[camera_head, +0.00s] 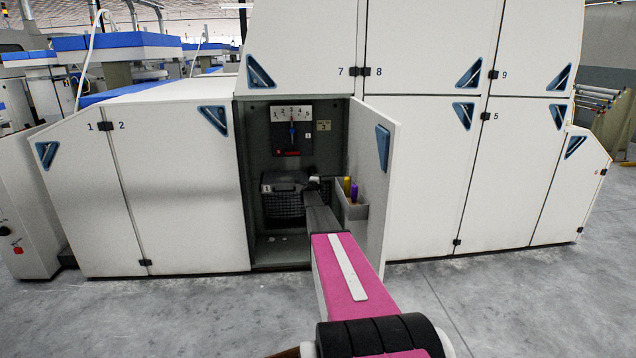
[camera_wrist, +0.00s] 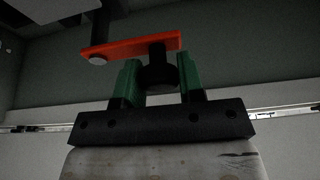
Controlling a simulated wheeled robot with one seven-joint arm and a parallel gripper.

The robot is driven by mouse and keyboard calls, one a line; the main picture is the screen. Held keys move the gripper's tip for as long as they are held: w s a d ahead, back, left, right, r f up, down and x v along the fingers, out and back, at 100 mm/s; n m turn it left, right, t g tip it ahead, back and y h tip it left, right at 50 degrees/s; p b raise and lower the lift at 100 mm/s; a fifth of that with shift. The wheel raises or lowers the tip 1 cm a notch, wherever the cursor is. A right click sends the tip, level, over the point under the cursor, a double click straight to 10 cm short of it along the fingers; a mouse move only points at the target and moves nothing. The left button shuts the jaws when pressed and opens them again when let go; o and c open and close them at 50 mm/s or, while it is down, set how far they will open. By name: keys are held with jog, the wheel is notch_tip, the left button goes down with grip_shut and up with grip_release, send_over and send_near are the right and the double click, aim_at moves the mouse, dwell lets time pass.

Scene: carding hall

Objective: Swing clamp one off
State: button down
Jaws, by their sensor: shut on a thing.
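The clamp's orange arm (camera_wrist: 128,47) shows in the wrist view, running from a dark post with a pale round end at left to a black knob (camera_wrist: 158,74) hanging under its right end. My gripper (camera_wrist: 160,86) has its green fingers on either side of this knob, closed on it. In the head view my gripper (camera_head: 314,183) is inside the open cabinet, at the right of a dark slotted box (camera_head: 283,204).
The cabinet door (camera_head: 378,190) stands open on the right, close to my arm, with a grey bin (camera_head: 353,210) holding a yellow and a purple item. A numbered panel with a red part (camera_head: 291,138) is on the back wall. Closed white panels flank the opening.

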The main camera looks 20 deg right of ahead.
jog(key=shift+d, duration=0.15)
jog(key=c, duration=0.8)
grip_release()
jog(key=shift+s, duration=0.1)
jog(key=shift+v, duration=5.35)
